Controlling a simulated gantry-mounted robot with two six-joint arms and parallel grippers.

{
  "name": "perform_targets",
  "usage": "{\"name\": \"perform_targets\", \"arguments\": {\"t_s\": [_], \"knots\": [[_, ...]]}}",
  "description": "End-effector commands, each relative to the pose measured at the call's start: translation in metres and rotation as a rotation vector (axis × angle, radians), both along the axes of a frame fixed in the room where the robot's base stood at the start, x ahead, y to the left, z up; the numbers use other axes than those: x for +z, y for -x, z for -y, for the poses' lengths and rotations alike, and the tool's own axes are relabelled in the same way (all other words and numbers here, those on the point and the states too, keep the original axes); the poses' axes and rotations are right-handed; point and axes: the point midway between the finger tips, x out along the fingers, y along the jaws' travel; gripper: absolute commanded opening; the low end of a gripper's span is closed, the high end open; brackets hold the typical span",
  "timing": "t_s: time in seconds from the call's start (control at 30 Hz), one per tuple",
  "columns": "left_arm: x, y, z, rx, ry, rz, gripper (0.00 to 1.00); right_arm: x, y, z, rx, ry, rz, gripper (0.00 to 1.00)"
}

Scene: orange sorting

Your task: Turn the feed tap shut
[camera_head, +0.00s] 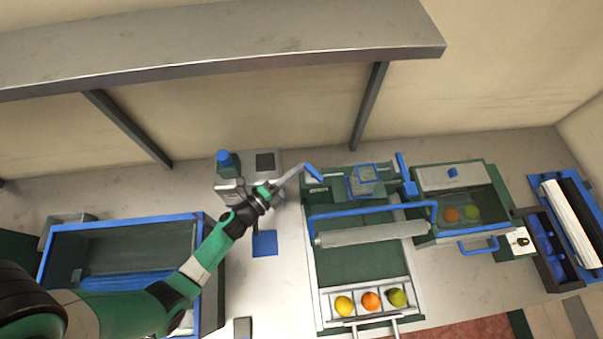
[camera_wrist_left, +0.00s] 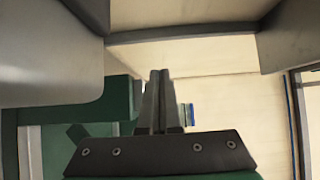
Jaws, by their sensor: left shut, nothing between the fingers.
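A short blue lever (camera_head: 313,172), which may be the feed tap's handle, is at the back left corner of the green sorting unit. My left gripper (camera_head: 298,171) is shut and empty, its tips close beside this lever. I cannot tell whether they touch. In the left wrist view the two fingers (camera_wrist_left: 160,98) are together, with a small blue part (camera_wrist_left: 190,114) just right of them. Another blue upright handle (camera_head: 404,167) stands at the unit's back right. I cannot tell which of the two is the tap. My right gripper is not in view.
A blue bar and grey roller (camera_head: 372,234) cross the unit. Its front tray (camera_head: 327,306) holds a lemon, an orange and a green fruit. A blue-rimmed bin (camera_head: 120,223) lies left, a clear-fronted box (camera_head: 455,178) right. A shelf (camera_head: 230,40) overhangs the back.

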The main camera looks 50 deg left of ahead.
Motion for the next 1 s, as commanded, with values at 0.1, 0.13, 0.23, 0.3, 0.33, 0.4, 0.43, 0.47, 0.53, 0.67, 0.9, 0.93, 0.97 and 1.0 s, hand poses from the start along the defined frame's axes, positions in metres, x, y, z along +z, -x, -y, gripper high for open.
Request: {"name": "perform_targets", "arguments": {"t_s": [0.1, 0.13, 0.23, 0.3, 0.33, 0.4, 0.43, 0.47, 0.53, 0.67, 0.9, 0.93, 0.97, 1.0], "knots": [[0.0, -0.0038, -0.004, 0.001, 0.001, 0.0, 0.0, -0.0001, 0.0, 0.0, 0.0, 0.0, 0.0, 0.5], [0.0001, -0.0047, -0.0046, 0.001, 0.001, 0.0, 0.0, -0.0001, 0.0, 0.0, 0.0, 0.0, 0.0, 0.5], [-0.0001, -0.007, -0.0064, 0.001, 0.0, 0.0, 0.0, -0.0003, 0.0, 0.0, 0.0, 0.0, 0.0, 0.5], [-0.0001, -0.0082, -0.0072, 0.001, 0.0, 0.0, 0.0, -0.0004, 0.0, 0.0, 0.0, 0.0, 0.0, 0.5], [-0.0002, -0.0088, -0.0075, 0.001, 0.0, 0.0, 0.0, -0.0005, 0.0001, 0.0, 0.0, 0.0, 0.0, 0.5], [-0.0002, -0.0098, -0.0081, 0.001, 0.0, 0.0, 0.0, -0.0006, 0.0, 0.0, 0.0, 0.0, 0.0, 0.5], [-0.0002, -0.0102, -0.0083, 0.001, 0.0, 0.0, 0.0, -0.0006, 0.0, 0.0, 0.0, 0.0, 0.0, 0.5], [-0.0002, -0.0105, -0.0085, 0.001, 0.0, 0.0, 0.0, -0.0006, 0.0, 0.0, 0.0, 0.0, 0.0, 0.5], [-0.0002, -0.0111, -0.0089, 0.001, 0.0, 0.0, 0.0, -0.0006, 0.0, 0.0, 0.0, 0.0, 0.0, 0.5], [-0.0001, -0.0116, -0.0091, 0.001, 0.0, 0.0, 0.0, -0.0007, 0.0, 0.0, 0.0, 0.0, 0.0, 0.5], [-0.0001, -0.0116, -0.0091, 0.001, 0.0, 0.0, 0.0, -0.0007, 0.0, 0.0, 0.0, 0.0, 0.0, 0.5], [-0.0001, -0.0116, -0.009, 0.001, 0.0, 0.0, 0.0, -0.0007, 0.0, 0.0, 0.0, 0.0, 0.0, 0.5], [-0.0001, -0.0116, -0.009, 0.001, 0.0, 0.0, 0.0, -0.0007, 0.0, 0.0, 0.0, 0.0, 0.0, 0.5], [-0.0001, -0.0116, -0.009, 0.001, 0.0, 0.0, 0.0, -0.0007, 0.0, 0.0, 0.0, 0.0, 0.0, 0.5]]}}
